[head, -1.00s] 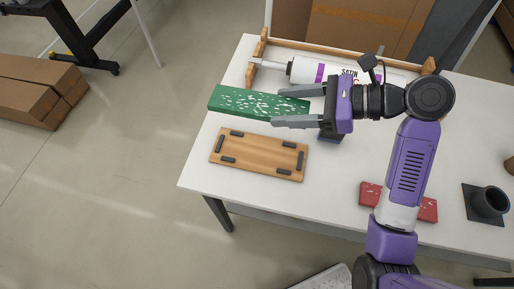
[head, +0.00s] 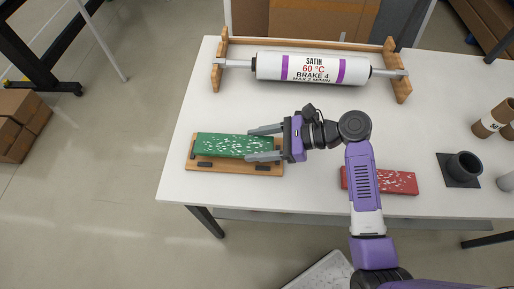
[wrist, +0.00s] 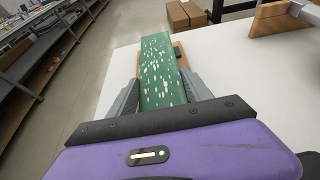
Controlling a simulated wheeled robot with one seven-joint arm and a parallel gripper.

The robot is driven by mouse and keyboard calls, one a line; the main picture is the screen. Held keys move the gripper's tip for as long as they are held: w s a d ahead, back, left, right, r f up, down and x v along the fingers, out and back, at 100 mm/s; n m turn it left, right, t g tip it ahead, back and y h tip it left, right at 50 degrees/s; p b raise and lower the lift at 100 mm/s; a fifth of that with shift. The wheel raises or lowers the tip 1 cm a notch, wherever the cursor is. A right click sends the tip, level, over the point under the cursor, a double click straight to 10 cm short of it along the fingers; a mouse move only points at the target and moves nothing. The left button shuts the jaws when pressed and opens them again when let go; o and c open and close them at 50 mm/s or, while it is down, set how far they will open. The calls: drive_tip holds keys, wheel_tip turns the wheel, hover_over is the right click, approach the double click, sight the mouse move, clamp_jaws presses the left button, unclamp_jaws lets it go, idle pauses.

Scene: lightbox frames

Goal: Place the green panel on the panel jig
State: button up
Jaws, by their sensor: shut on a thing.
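The green panel (head: 232,146), speckled white, lies over the wooden panel jig (head: 197,161) at the left of the table in the head view. My gripper (head: 264,143) is shut on the panel's right end, one finger along each long side. The panel also shows between the fingers in the wrist view (wrist: 162,72). The panel hides most of the jig; its front strip with dark stops shows. I cannot tell whether the panel touches the jig or is just above it. A bit of the jig shows beside the panel in the wrist view (wrist: 181,58).
A white roller (head: 312,69) marked SATIN rests in a wooden stand at the back. A red speckled panel (head: 398,182) lies right of the jig, partly behind my arm. A dark cup on a square base (head: 462,168) and cardboard tubes (head: 490,121) stand at the right.

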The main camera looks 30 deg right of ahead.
drive_tip(key=shift+f, duration=1.4)
drive_tip(key=o, duration=1.6)
drive_tip(key=shift+f, duration=0.15)
drive_tip(key=shift+s+d+r, duration=0.1)
drive_tip(key=shift+d+r, duration=0.1)
drive_tip(key=shift+r, duration=0.05)
drive_tip(key=v, duration=1.1)
drive_tip(key=shift+s+d+b, duration=0.2)
drive_tip(key=shift+b, duration=0.1)
